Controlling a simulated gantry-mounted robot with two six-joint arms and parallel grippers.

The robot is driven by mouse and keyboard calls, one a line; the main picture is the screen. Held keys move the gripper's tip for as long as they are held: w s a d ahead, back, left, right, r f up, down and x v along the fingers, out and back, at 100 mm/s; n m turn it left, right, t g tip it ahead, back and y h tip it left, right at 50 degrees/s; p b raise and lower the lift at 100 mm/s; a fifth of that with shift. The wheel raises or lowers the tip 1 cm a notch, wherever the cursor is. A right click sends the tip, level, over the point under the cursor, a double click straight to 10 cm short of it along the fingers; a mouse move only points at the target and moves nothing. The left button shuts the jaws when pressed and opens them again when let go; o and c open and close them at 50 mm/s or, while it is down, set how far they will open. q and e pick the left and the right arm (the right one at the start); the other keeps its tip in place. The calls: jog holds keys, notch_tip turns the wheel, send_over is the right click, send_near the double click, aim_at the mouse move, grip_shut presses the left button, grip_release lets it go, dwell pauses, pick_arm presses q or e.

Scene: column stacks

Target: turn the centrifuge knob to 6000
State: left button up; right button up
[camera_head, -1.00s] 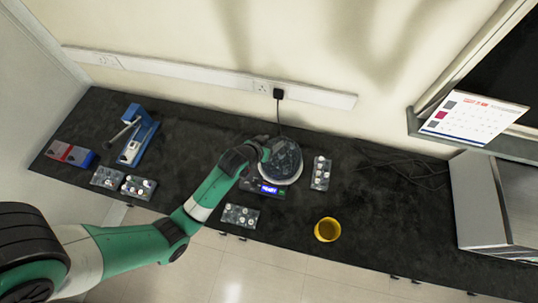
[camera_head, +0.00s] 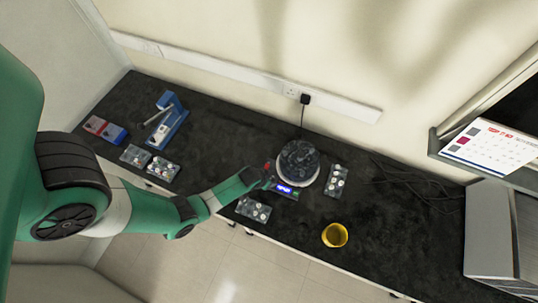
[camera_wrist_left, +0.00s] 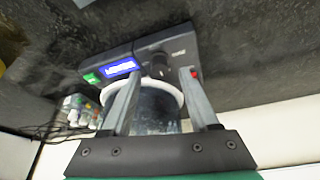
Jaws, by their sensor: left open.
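The centrifuge (camera_head: 298,160) stands on the dark bench, with a round dark lid on a white body and a lit blue display (camera_head: 284,190) on its front. In the left wrist view the display (camera_wrist_left: 120,68) is lit, but its digits are too blurred to read. The dark round knob (camera_wrist_left: 158,66) is beside the display. My left gripper (camera_wrist_left: 160,76) is open, with its two fingers apart on either side of the knob in that view; I cannot tell whether they touch it. In the head view my left gripper (camera_head: 268,179) is at the centrifuge's front left. My right gripper is not in view.
A green button (camera_wrist_left: 91,77) and a red switch (camera_wrist_left: 196,73) flank the panel. Vial racks stand to the left (camera_head: 254,210) and right (camera_head: 335,180) of the centrifuge. A yellow cup (camera_head: 335,235) is near the front edge. A blue device (camera_head: 166,122) is at the back left.

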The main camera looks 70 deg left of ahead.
pick_arm(q)
jog(key=b+x, duration=0.1)
jog(key=x, duration=0.2)
jog(key=shift+w, duration=0.15)
grip_shut()
